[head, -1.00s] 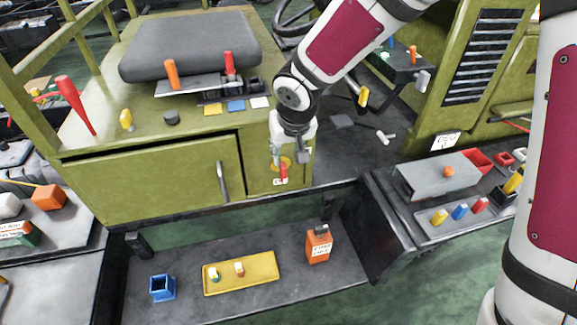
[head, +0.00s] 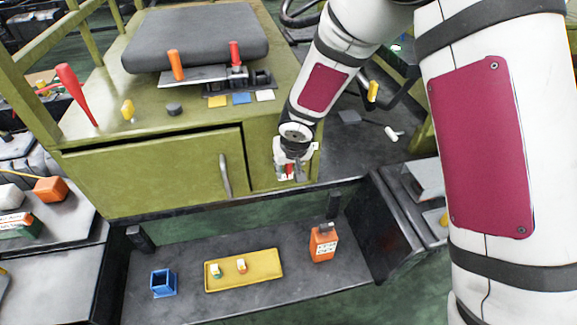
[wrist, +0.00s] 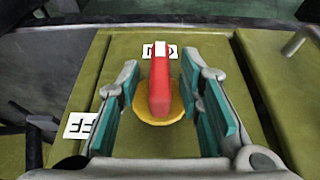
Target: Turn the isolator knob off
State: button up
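The isolator knob (wrist: 160,85) is a red bar handle on a round yellow base (wrist: 175,108), on the green panel. In the wrist view the bar points up toward a white label reading ON, partly covered by the bar. A white label reading OFF (wrist: 82,126) is at the left of the knob. My gripper (wrist: 165,100) is open, with one teal finger pad on each side of the red bar and gaps between. In the head view my gripper (head: 288,172) is at the panel and hides most of the knob.
A cabinet door with a grey handle (head: 225,176) is left of the panel. Levers and a black seat (head: 195,40) are above.

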jog(key=shift+c, duration=0.5)
grip_shut()
